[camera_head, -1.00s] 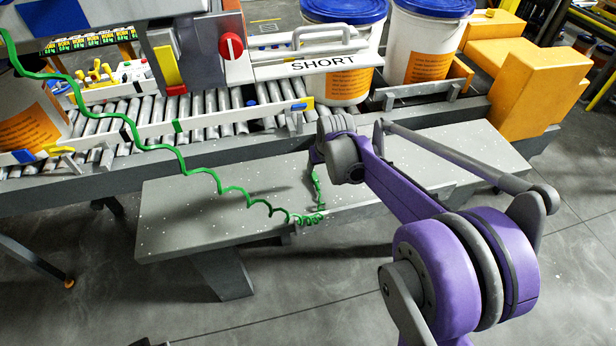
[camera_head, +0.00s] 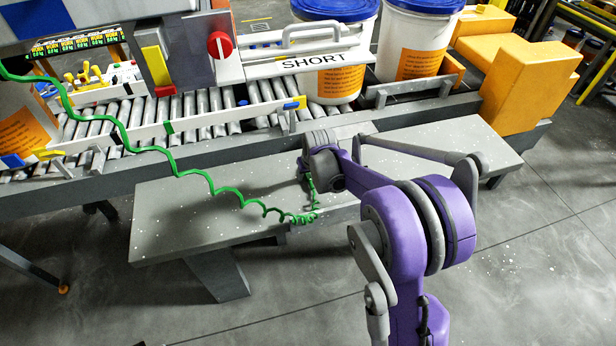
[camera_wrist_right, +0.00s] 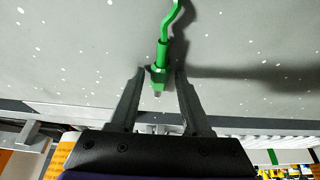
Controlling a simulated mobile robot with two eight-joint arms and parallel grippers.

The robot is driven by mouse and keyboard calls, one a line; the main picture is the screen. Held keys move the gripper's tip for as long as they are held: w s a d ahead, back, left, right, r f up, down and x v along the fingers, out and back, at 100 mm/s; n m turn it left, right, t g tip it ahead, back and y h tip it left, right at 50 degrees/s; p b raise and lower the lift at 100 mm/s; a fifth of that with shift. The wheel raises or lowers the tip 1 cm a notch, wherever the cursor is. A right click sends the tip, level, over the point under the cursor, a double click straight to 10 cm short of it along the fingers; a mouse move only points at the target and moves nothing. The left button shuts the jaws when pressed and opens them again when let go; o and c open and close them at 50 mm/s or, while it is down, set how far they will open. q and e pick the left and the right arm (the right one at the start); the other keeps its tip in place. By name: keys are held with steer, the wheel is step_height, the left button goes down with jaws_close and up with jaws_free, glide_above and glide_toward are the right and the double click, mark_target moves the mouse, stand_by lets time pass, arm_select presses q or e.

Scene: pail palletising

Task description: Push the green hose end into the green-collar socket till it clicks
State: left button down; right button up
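The green hose end (camera_wrist_right: 161,72) has a hexagonal collar and a small grey tip; in the right wrist view it lies between the fingers of my right gripper (camera_wrist_right: 160,74). I cannot make out the green-collar socket in either view. My left gripper is not in view.
The speckled grey bench (camera_head: 190,215) stands in front of a roller conveyor (camera_head: 205,103) with a white rail. White pails with blue lids (camera_head: 333,8) stand at the back. An orange block (camera_head: 530,85) is at the right. The bench's left part is clear except for the hose.

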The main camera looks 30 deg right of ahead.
mark_target(309, 177)
jaws_close()
steer(key=shift+r, duration=0.15)
step_height(309, 177, up, 10)
steer(key=shift+p, duration=0.3)
steer(key=shift+c, duration=2.4)
jaws_free()
jaws_close()
